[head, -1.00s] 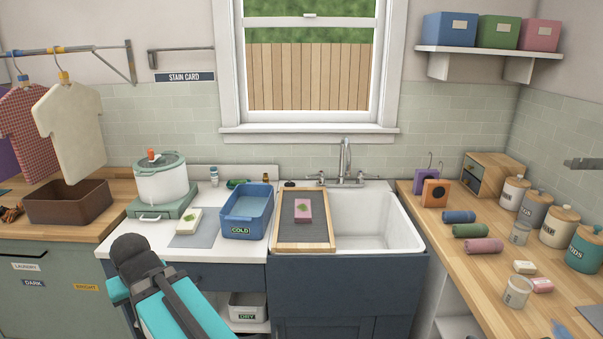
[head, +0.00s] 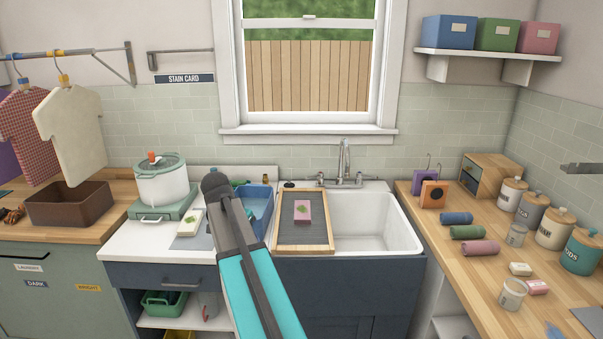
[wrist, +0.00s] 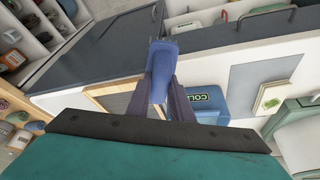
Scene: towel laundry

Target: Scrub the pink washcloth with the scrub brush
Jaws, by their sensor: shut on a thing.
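My gripper (wrist: 158,92) is shut on a blue, long-shaped thing, seemingly the scrub brush (wrist: 161,62), in the wrist view. In the head view my arm covers the gripper and the brush; the arm's end stands in front of the blue tub, left of the board. In the wrist view part of the board (wrist: 98,97) shows behind the gripper, and the washcloth cannot be made out.
The blue COLD tub (head: 256,207) sits just left of the board, partly behind my arm. A pale cloth with a green mark (head: 190,221) lies on a grey mat farther left, near a white pot (head: 162,185). The white sink basin (head: 375,225) is empty on the right.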

